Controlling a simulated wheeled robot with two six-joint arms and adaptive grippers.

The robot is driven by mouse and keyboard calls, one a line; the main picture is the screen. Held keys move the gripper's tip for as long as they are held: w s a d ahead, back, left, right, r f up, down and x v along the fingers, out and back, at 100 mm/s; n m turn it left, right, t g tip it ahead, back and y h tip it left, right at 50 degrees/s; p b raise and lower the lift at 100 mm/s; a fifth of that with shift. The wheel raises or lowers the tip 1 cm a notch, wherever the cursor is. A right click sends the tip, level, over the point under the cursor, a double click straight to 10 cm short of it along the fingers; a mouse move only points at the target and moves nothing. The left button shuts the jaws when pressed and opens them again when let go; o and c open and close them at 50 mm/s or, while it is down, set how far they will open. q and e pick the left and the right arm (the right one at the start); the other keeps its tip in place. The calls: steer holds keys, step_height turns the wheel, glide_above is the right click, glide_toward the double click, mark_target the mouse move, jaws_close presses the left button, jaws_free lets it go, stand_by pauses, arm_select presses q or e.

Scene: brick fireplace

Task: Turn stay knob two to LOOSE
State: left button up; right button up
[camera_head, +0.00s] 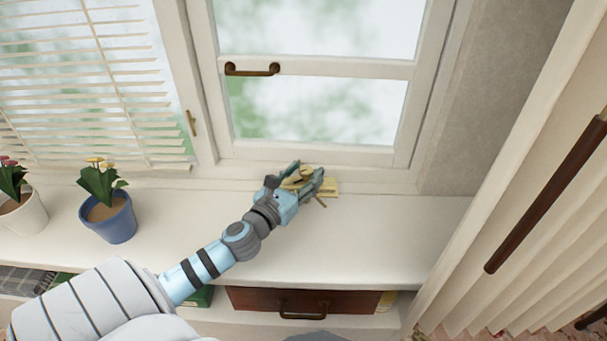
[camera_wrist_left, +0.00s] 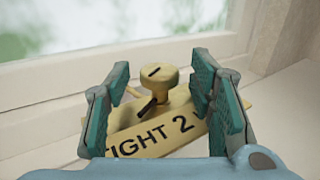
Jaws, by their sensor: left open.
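The stay knob (camera_wrist_left: 158,82) is a round brass knob with a dark line on its top. It stands on a yellow plate (camera_wrist_left: 150,137) lettered "TIGHT 2", with the lettering to the right cut off by a finger. My left gripper (camera_wrist_left: 160,100) is open, with one teal finger on each side of the knob; gaps show between fingers and knob. In the head view, my left gripper (camera_head: 307,180) is over the plate (camera_head: 331,187) at the foot of the window and hides most of the knob. My right gripper is not in view.
The white window (camera_head: 310,153) with a brown handle (camera_head: 252,70) stands behind the sill. Potted flowers in a blue pot (camera_head: 110,222) and a white pot (camera_head: 25,218) are at left. The sill (camera_head: 400,235) is clear at right, above a brown drawer (camera_head: 325,300). A curtain (camera_head: 530,190) hangs at right.

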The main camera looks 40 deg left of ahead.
arm_select(q)
steer(key=c, duration=1.2)
steer(key=shift+o, duration=0.2)
